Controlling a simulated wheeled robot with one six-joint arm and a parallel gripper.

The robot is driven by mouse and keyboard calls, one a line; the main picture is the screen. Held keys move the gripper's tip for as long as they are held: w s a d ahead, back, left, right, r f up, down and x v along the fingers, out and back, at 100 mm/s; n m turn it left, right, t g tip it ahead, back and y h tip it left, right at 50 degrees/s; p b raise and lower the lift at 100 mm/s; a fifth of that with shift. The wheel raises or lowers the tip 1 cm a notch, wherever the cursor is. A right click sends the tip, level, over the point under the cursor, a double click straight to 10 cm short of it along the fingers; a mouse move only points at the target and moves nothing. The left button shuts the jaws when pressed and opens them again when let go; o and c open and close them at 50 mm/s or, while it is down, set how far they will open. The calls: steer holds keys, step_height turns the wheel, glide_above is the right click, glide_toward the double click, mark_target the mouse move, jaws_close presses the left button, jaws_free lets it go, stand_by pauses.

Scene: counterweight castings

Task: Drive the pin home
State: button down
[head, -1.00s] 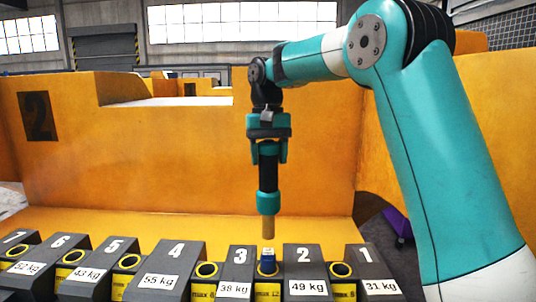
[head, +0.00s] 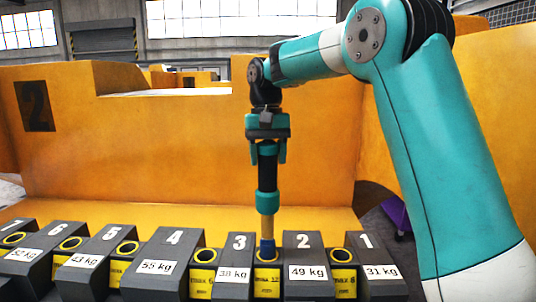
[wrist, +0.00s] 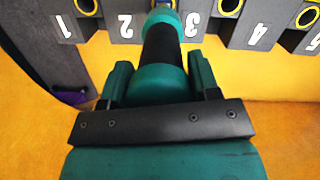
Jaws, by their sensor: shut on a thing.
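My gripper (head: 267,152) is shut on an upright driving tool (head: 267,178) with a black grip, teal collars and a tan tip. In the wrist view the tool (wrist: 163,45) stands between the two teal fingers. A blue pin (head: 267,249) stands upright in the yellow socket (head: 267,284) marked max 12, between castings 3 and 2. The tool's tan tip is directly over the pin and appears to touch its top. A bit of the pin shows at the top edge of the wrist view. The pin's lower part is hidden in the socket.
Dark castings with numbers and weight labels stand in a row, such as casting 2 (head: 304,266) and casting 3 (head: 238,266). Open yellow-ringed sockets (head: 205,255) lie between others. An orange wall (head: 180,170) rises behind. A purple object (head: 397,214) is on the right.

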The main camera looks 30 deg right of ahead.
mark_target(268, 142)
steer(key=shift+f+b, duration=0.8)
steer(key=shift+f, duration=0.8)
stand_by(1.6)
steer(key=shift+f, duration=0.3)
steer(key=shift+f+b, duration=0.35)
steer(key=shift+f, duration=0.4)
stand_by(0.7)
steer(key=shift+f, duration=0.55)
stand_by(0.3)
steer(key=shift+r, duration=0.1)
step_height(268, 142, up, 10)
steer(key=p, duration=1)
stand_by(0.7)
